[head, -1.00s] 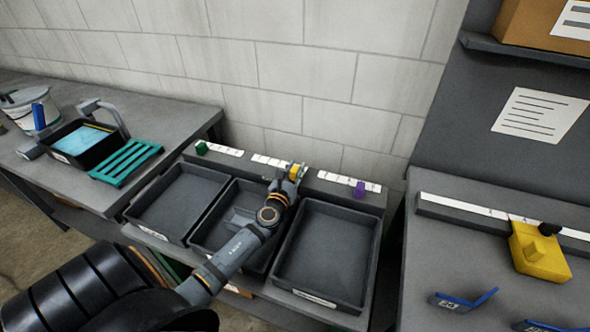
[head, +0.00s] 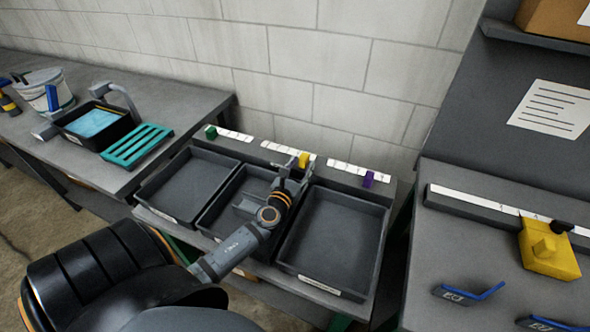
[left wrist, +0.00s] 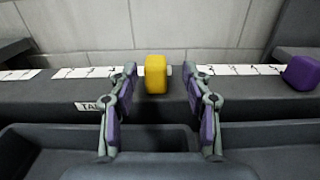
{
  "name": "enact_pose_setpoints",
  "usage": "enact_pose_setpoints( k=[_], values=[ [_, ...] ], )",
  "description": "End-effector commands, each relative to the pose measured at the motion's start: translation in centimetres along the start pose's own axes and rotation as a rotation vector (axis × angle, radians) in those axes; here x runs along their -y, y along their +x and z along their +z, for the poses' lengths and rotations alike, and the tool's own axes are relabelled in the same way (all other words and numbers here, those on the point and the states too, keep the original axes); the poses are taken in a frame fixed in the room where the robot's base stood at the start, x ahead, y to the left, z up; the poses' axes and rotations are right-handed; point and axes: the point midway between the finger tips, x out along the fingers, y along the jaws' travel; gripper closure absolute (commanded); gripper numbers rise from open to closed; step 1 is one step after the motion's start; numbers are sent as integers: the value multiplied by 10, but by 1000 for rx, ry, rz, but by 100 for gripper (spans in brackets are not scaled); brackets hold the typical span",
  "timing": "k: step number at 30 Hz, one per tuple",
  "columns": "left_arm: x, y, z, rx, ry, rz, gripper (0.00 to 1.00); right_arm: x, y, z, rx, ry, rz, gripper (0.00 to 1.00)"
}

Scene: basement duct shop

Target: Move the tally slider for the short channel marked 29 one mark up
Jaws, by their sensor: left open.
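A yellow slider (head: 303,160) stands on the middle marked strip of the dark rail behind the trays. A green slider (head: 211,132) is on the left strip and a purple slider (head: 368,179) on the right strip. My left gripper (head: 292,177) is open in front of the yellow slider. In the left wrist view the yellow slider (left wrist: 156,74) shows between the spread fingers of my left gripper (left wrist: 160,82), touching neither as far as I can see. Blue short channels (head: 468,293) lie on the right bench; their numbers are not clearly readable. My right gripper is out of view.
Dark trays (head: 330,196) stand in a row under my left arm. The left bench holds a teal rack (head: 137,145), a black bin and a bucket. The right bench has a yellow block (head: 550,252) at a white scale. A block wall rises behind.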

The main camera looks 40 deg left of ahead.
Motion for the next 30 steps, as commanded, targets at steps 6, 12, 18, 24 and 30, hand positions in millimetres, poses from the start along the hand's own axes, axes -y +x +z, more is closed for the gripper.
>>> enact_pose_setpoints(
  k=[6,12,18,24,30],
  values=[
    [1,-51,-1,-3,1,-3,51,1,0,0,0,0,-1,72],
    [1,-72,0,-1,0,-2,51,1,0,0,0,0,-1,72],
    [1,-74,0,1,0,-2,51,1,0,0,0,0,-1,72],
    [1,-74,0,0,0,-2,51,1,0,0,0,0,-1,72],
    [1,-74,4,0,0,-2,51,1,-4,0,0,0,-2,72]
  ],
)
